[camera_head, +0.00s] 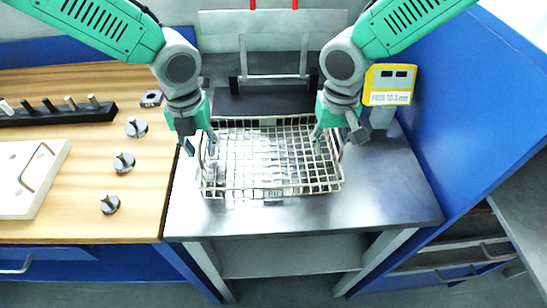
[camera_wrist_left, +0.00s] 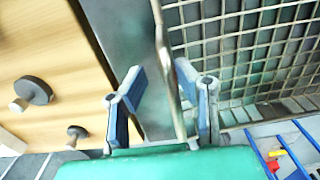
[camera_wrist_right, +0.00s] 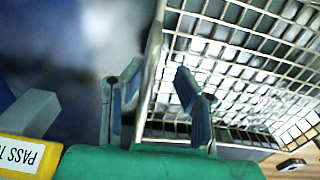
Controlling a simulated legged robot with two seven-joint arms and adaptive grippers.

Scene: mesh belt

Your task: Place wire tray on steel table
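The wire tray (camera_head: 272,190), a rectangular mesh basket, is over the steel table (camera_head: 395,195); it looks level and seems to rest there, though I cannot see its underside. My left gripper (camera_head: 199,144) is at the tray's left side. In the left wrist view its fingers (camera_wrist_left: 160,80) stand apart on either side of the tray's side wire. My right gripper (camera_head: 335,128) is at the tray's right side. In the right wrist view its fingers (camera_wrist_right: 150,85) also stand apart, with the side wire between them.
A yellow display box (camera_head: 390,84) stands behind the right arm. A wooden bench (camera_head: 85,215) with several metal knobs, a dark peg rack (camera_head: 60,115) and a white block (camera_head: 30,178) adjoins the table on the left. A blue panel (camera_head: 470,100) bounds the right. The table's front strip is clear.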

